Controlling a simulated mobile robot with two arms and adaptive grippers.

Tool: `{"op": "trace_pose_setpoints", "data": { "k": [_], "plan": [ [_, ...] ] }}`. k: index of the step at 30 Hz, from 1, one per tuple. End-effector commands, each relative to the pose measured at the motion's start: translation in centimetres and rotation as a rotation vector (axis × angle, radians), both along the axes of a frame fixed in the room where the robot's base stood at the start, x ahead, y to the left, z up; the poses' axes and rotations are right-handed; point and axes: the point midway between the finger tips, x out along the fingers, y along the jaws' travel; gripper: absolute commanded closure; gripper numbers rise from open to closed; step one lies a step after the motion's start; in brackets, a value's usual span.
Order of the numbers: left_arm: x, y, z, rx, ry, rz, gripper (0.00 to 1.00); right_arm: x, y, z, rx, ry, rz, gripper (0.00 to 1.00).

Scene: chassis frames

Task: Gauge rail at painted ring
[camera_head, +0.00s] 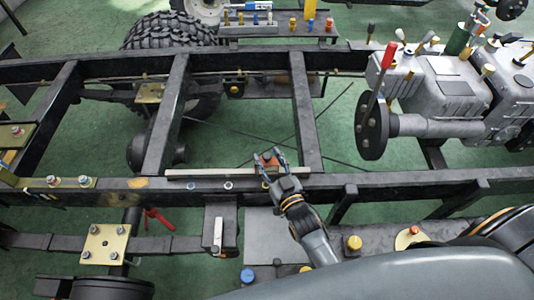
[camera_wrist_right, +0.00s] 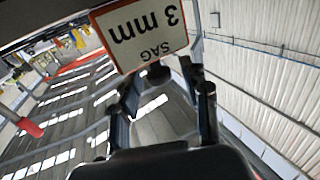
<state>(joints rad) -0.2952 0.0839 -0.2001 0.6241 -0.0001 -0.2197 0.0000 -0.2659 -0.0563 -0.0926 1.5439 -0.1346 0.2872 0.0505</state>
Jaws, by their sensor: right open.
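The dark chassis rail (camera_head: 380,188) runs across the head view. Two small pale rings (camera_head: 190,185) and (camera_head: 228,185) show on it. A long pale bar (camera_head: 215,173) lies along the rail's far edge. My right gripper (camera_head: 273,158) is open above the rail, by the bar's right part, with its fingers pointing away from me. A small reddish-brown piece (camera_head: 267,158) shows between or behind its fingertips; I cannot tell whether they touch it. In the right wrist view, a white, orange-edged card reading "SAG 3 mm" (camera_wrist_right: 140,32) appears upside down, close beyond the open fingers (camera_wrist_right: 165,95). My left gripper is out of view.
Cross members (camera_head: 168,115) and (camera_head: 305,115) bridge the frame. A grey engine (camera_head: 440,85) with a red-handled lever (camera_head: 387,60) stands at right. A tire (camera_head: 165,32) is behind. A red clamp (camera_head: 158,217) hangs below the rail. Green floor shows between the members.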

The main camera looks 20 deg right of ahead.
Motion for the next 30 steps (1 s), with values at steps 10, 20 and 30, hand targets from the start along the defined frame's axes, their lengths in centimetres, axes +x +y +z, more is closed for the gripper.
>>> {"op": "trace_pose_setpoints", "data": {
  "k": [10,20,30],
  "plan": [
    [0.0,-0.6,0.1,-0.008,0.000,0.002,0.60,1.3,0.1,0.0,0.000,0.001,0.000,0.54],
    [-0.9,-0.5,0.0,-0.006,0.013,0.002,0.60,1.3,0.1,0.0,0.000,0.001,0.000,0.99],
    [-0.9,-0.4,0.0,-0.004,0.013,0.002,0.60,1.3,0.4,0.0,0.002,0.001,0.000,1.00]
  ]
}}
